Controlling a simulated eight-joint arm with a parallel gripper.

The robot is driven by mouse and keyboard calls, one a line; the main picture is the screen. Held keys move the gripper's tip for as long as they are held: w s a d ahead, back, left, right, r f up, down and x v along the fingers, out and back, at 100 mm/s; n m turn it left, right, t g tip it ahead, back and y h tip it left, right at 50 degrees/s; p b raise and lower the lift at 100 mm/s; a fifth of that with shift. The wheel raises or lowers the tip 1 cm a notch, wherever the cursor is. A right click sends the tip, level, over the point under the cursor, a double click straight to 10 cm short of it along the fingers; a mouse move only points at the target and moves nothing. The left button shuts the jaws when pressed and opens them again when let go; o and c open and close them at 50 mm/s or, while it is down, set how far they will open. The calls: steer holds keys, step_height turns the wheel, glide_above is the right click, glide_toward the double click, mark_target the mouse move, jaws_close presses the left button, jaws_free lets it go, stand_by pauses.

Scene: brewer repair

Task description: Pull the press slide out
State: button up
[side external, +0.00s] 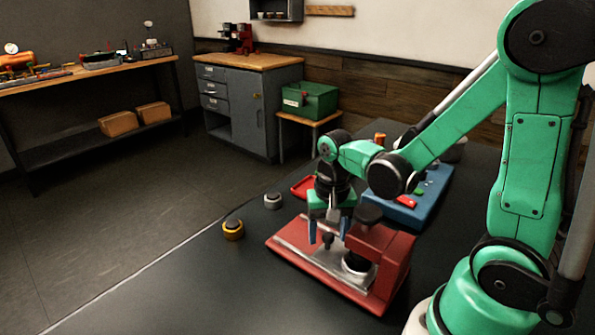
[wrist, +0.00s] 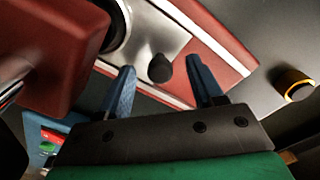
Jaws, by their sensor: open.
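The red press (side external: 388,250) stands on the dark table, with a silver metal slide (side external: 301,238) along its base. The slide also shows in the wrist view (wrist: 150,32). A black knob (side external: 328,241) stands up from the slide; it shows in the wrist view (wrist: 160,69) too. My gripper (side external: 328,229) is over the slide with its blue fingers pointing down. In the wrist view the fingers (wrist: 161,80) are open, one on each side of the knob, with gaps to both. Whether the fingertips reach down to the knob's height is hard to tell.
An orange-ringed black knob (side external: 233,231) and a grey one (side external: 273,201) stand left of the press. A blue tray (side external: 408,214) with coloured parts and a red tray (side external: 304,187) lie behind it. The table's front left is clear.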

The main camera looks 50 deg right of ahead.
jaws_close()
stand_by(1.4)
